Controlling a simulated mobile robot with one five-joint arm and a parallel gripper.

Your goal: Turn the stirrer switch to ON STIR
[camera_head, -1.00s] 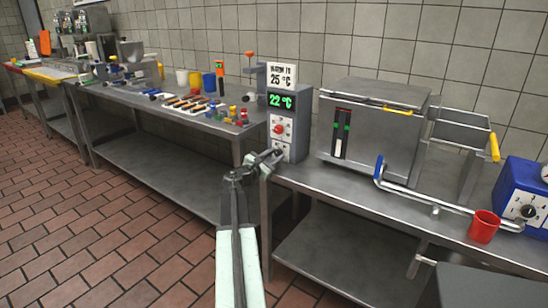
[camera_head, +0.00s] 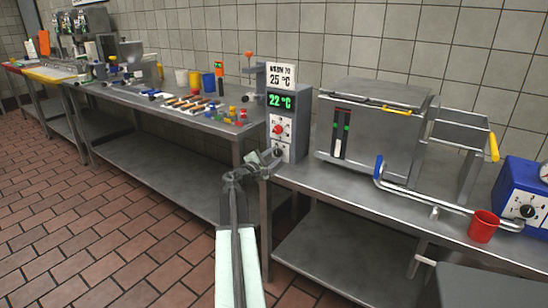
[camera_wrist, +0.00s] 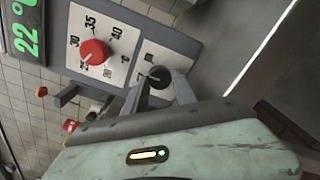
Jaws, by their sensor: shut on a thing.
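The stirrer switch is a small black knob (camera_wrist: 158,76) with a pale pointer line, low on a grey control box (camera_head: 286,106). It also shows in the head view (camera_head: 278,153). The marks on its white plate are too blurred to read. My gripper (camera_wrist: 161,86) is at the knob, with one finger on each side, shut on it. In the head view my gripper (camera_head: 271,156) reaches the lower front of the box from the left. Above the switch sits a red dial (camera_wrist: 94,52) with a numbered scale.
The box's green display (camera_head: 281,101) reads 22 °C, under a sign showing 25 °C. A steel vat (camera_head: 374,125) with a blue-ended pipe stands right of the box. A red mug (camera_head: 483,226) stands near the bench's front edge. Small colored parts (camera_head: 238,116) lie left of the box.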

